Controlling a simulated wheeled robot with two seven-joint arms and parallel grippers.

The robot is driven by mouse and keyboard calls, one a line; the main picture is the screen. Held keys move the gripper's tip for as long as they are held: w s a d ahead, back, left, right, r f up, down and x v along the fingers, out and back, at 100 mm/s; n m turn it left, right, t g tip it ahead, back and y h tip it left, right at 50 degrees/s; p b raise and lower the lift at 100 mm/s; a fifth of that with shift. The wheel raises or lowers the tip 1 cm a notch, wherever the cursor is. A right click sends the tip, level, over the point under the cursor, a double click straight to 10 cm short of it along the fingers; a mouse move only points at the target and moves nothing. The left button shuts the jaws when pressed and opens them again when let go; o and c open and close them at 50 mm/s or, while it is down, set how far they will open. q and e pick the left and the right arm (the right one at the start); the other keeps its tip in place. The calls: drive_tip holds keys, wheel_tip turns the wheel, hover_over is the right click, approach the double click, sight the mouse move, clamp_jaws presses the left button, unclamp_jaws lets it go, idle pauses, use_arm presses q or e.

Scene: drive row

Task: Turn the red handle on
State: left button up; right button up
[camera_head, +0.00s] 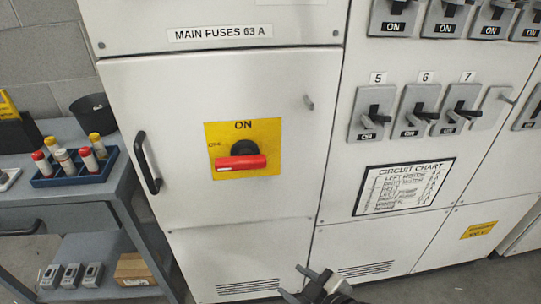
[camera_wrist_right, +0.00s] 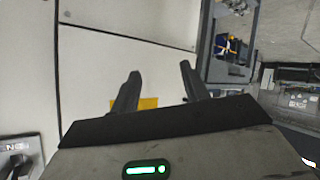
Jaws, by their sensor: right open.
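The red handle (camera_head: 241,166) lies level across a black round hub on a square yellow plate (camera_head: 268,134). The plate reads ON at the top and what looks like OFF at the left, beside the handle's left end. My right gripper (camera_head: 290,279) is low at the bottom of the head view, below the handle and apart from it. In the right wrist view its two fingers (camera_wrist_right: 160,68) are spread with nothing between the tips. A yellow patch (camera_wrist_right: 148,103) shows behind them, partly hidden; I cannot tell what it is. My left gripper is not in view.
The white cabinet door has a black pull handle (camera_head: 147,163) at left and a small grey knob (camera_head: 309,103) at right. Breaker switches (camera_head: 418,110) and a circuit chart (camera_head: 403,187) are further right. A grey cart (camera_head: 70,198) with bottles stands left.

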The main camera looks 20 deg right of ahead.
drive_tip(key=w+d+r+n+t+y+b, duration=0.1)
drive_tip(key=w+d+r+n+t+y, duration=0.2)
drive_tip(key=w+r+n, duration=0.4)
drive_tip(key=n+t+y+b, duration=0.1)
drive_tip(key=n+y, duration=0.2)
drive_tip(key=n, duration=0.7)
approach(249, 167)
drive_tip(key=p+x, duration=0.1)
drive_tip(key=x, duration=1)
drive_tip(key=shift+w+a+p, duration=0.15)
drive_tip(key=shift+w+p, duration=0.1)
drive_tip(key=shift+p, duration=0.05)
clamp_jaws()
